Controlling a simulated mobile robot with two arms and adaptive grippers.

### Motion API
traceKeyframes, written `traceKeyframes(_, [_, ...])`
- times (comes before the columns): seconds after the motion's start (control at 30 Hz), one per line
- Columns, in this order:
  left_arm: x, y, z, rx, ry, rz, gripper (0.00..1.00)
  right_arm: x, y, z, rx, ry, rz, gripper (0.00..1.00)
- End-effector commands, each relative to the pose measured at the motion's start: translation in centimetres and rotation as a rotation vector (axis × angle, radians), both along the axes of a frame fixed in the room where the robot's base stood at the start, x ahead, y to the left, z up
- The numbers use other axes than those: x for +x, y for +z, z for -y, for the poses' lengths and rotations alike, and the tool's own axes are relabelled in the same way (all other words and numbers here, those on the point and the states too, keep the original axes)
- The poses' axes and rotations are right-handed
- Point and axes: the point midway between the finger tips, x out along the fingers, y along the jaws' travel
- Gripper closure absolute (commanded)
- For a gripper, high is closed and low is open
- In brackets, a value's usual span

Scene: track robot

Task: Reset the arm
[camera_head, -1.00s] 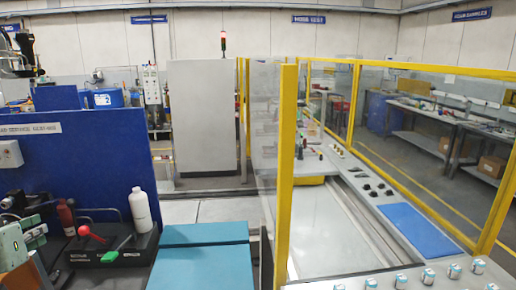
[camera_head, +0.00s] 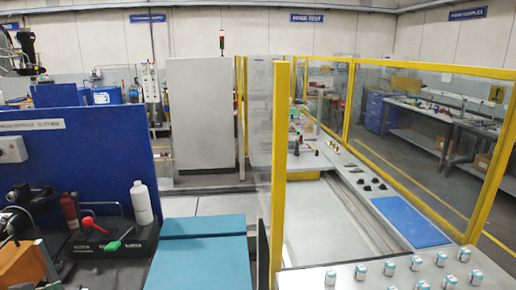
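Neither of my grippers can be made out in the head view, and no arm that I can be sure is mine shows. A dark jointed device (camera_head: 22,55) stands at the far top left; I cannot tell what it is, and it looks like equipment of the place.
A yellow-framed clear guard (camera_head: 279,165) stands ahead, beside a grey table (camera_head: 400,280) with several small white-and-blue boxes. At left are a blue panel (camera_head: 95,150), a white bottle (camera_head: 141,203), a red-handled tool (camera_head: 92,224) and a teal-topped surface (camera_head: 200,262). Grey floor shows beyond.

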Motion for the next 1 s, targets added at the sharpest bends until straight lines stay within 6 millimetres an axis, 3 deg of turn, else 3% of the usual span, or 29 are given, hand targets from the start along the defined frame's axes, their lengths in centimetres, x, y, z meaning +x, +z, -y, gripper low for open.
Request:
traceKeyframes(0.2, [-7.4, -10.1, 7.8, 0.028, -0.088, -0.231, 1.0, -0.9, -0.1, 0.1, -0.002, 0.0, -0.013, 0.6])
traceKeyframes(0.33, [-13.1, -14.3, 14.1, 0.045, -0.169, -0.377, 1.0, -0.8, -0.1, 0.0, -0.001, 0.0, -0.013, 0.6])
traceKeyframes(0.5, [-18.2, -16.1, 20.1, 0.049, -0.251, -0.497, 1.0, -0.7, 0.0, 0.0, 0.0, 0.0, -0.011, 0.6])
traceKeyframes(0.7, [-22.1, -16.1, 24.8, 0.035, -0.316, -0.582, 1.0, -0.7, 0.0, 0.0, 0.0, 0.0, -0.01, 0.6])
traceKeyframes(0.87, [-24.5, -15.4, 27.8, 0.016, -0.357, -0.634, 1.0, -0.6, 0.0, 0.0, 0.0, 0.0, -0.007, 0.6])
traceKeyframes(1.0, [-24.0, -18.7, 27.8, 0.022, -0.362, -0.655, 1.0, -0.4, -0.4, -0.2, 0.002, -0.001, -0.005, 0.6])
